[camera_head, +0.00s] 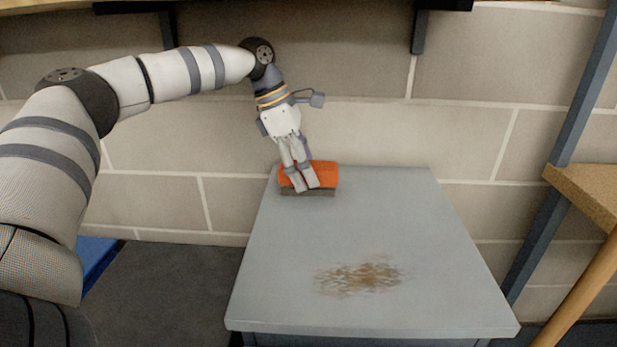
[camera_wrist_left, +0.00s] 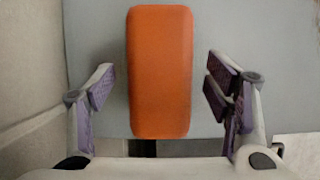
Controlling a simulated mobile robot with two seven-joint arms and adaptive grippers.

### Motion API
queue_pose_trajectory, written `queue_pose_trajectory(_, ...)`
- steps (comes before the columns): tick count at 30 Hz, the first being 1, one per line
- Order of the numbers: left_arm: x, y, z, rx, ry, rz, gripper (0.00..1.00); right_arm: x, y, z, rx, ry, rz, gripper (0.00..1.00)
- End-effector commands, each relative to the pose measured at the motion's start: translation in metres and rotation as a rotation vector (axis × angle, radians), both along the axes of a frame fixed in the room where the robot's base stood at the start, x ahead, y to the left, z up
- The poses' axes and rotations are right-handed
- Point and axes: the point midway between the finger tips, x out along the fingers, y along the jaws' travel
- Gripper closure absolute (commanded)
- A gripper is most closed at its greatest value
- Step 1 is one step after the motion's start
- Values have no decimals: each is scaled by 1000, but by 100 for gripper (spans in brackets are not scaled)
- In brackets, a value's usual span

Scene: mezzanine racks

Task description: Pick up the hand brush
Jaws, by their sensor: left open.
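The hand brush (camera_head: 324,175) has an orange top and a dark lower part. It lies at the far edge of the grey table, near the wall. My left gripper (camera_head: 304,187) reaches down over it. In the left wrist view the orange brush (camera_wrist_left: 160,72) lies between the spread fingers of the left gripper (camera_wrist_left: 163,95), with a gap on both sides. The gripper is open and holds nothing. The brush's underside is hidden in the wrist view. My right gripper is not in view.
The grey table (camera_head: 355,235) has a patch of brown debris (camera_head: 360,277) toward its front. The rest of its top is clear. A block wall (camera_head: 370,135) stands close behind. A rack post (camera_head: 560,150) and wooden shelf (camera_head: 588,192) stand at the right.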

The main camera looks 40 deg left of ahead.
Motion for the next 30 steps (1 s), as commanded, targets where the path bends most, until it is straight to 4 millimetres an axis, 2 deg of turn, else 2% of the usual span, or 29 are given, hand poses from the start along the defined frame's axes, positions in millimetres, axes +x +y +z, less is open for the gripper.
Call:
queue_pose_trajectory(13, 0, 0, -4, 0, 0, 0, 28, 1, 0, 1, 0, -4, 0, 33)
queue_pose_trajectory(14, 0, 0, -4, 0, 0, 0, 31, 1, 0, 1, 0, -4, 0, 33)
queue_pose_trajectory(21, 0, 0, -4, 0, 0, 0, 83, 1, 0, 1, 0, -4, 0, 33)
queue_pose_trajectory(30, 0, 0, -2, 0, 0, 0, 83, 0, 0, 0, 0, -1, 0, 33)
